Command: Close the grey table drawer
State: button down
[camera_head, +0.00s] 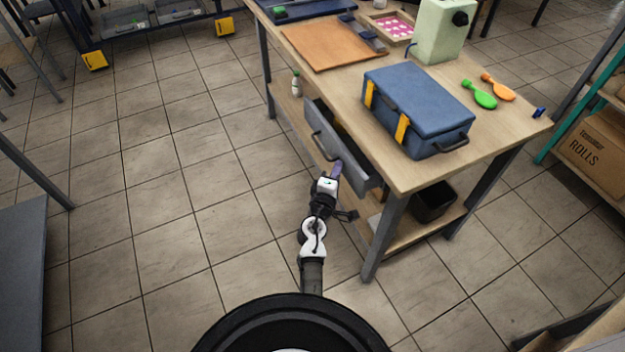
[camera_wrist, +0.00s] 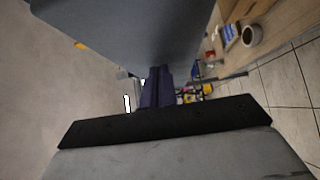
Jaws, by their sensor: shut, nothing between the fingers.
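The grey drawer (camera_head: 343,148) sits under the front edge of the wooden table (camera_head: 440,165) and stands partly pulled out. Its front has a dark handle (camera_head: 322,146). My gripper (camera_head: 336,169) is at the near right end of the drawer front, with its purple fingers close against it; I cannot tell if they touch. In the wrist view the purple fingers (camera_wrist: 157,87) are together with nothing between them. A large grey surface (camera_wrist: 125,28), likely the drawer front, fills the top of that view.
The tiled floor left of the drawer is clear.

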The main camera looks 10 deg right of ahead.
aim_at(356, 163)
jog(key=d, duration=0.2)
jog(key=w+d, duration=0.1)
jog(key=d, duration=0.2)
jog(key=shift+w+d, duration=0.25)
jog(key=shift+d, duration=0.05)
jog(key=shift+d+r, duration=0.1)
jog(key=shift+d, duration=0.1)
